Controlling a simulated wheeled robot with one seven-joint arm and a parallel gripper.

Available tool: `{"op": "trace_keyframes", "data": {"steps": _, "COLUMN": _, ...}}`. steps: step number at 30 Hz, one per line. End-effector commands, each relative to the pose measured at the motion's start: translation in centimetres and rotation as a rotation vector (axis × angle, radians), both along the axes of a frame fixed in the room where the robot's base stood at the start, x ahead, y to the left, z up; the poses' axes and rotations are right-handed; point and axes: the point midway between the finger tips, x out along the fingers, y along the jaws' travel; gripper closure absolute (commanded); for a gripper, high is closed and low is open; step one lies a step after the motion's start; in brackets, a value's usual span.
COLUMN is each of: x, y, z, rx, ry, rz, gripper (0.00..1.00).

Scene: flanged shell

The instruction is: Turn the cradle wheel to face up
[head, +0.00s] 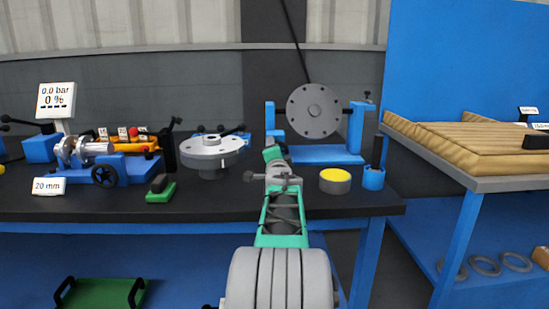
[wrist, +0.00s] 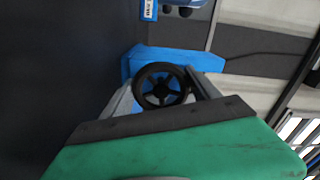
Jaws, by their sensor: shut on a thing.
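The cradle wheel (wrist: 144,88) is a small black spoked handwheel in the wrist view, in front of a blue block of the cradle (wrist: 140,62). My gripper (wrist: 164,86) has one finger on each side of the wheel and is shut on it. In the head view the blue cradle (head: 325,155) stands on the bench and carries a round grey flanged plate (head: 314,111), its flat face with holes turned towards me. My gripper (head: 275,152) is at the cradle's left side there, and the wheel is hidden behind my arm.
A grey flanged part (head: 211,153) stands left of my arm. A yellow-topped cylinder (head: 335,181) and a blue cup (head: 373,179) stand to the right. A blue fixture with another black handwheel (head: 105,175) is at the left. A wooden-topped table (head: 470,150) is far right.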

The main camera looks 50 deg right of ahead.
Motion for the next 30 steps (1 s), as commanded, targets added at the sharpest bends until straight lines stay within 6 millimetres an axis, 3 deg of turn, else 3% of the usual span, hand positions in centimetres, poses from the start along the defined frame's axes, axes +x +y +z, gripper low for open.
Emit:
{"op": "trace_keyframes", "data": {"steps": 15, "x": -0.07, "y": -0.07, "z": -0.3, "rx": -0.216, "ry": 0.247, "rz": 0.0, "gripper": 0.7}}
{"op": "trace_keyframes", "data": {"steps": 30, "x": -0.1, "y": -0.08, "z": -0.26, "rx": -0.247, "ry": 0.283, "rz": 0.001, "gripper": 0.7}}
